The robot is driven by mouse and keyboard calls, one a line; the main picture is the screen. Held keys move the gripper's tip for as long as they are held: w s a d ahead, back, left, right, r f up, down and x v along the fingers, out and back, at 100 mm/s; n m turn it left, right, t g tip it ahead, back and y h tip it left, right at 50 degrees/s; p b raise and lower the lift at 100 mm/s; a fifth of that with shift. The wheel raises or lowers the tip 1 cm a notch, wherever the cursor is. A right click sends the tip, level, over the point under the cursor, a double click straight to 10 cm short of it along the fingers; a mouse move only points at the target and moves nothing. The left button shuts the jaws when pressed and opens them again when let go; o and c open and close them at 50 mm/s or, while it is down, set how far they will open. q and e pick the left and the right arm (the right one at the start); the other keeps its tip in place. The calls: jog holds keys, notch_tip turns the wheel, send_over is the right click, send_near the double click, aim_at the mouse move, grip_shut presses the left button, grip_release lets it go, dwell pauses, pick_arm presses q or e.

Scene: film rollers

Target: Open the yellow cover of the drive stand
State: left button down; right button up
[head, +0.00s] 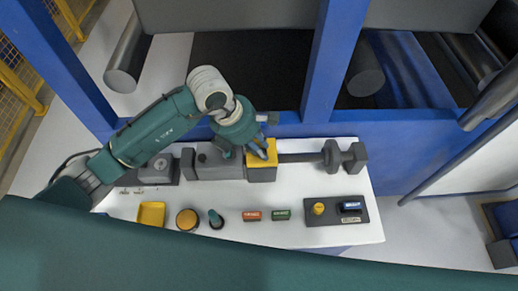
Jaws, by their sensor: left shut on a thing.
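The drive stand (210,172) is a dark grey block on the white table, with a shaft (300,158) running out of it to the right. Its yellow cover (268,163) sits at the stand's right end, on top of a grey block. My left gripper (258,153) is at the cover's upper left part and is shut on it. The fingers hide part of the cover, and I cannot tell how far it is tilted. My right gripper is not in the head view.
On the white table (230,235) lie a yellow tray (151,214), an orange round piece (187,219), a teal-topped knob (215,219), a red block (251,215), a green block (281,215) and a dark control panel (337,211). Blue frame posts (336,60) and rollers (129,55) stand behind.

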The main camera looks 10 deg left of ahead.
aim_at(258, 144)
pick_arm(q)
jog(key=shift+w+a+r+g+h+b, duration=0.1)
jog(key=shift+w+r+g+h+b, duration=0.05)
jog(key=shift+w+r+g+b, duration=0.3)
jog(key=shift+w+r+g+h+b, duration=0.15)
jog(key=shift+w+r+g, duration=0.05)
jog(key=shift+w+g, duration=0.35)
jog(key=w+r+b, duration=0.1)
jog(key=b, duration=0.1)
jog(key=shift+w+a+r+b, duration=0.1)
jog(key=shift+w+a+b, duration=0.1)
jog(key=shift+b, duration=0.15)
jog(key=shift+w+a+r+b, duration=0.15)
jog(key=shift+w+r+b, duration=0.1)
jog(key=shift+w+b, duration=0.35)
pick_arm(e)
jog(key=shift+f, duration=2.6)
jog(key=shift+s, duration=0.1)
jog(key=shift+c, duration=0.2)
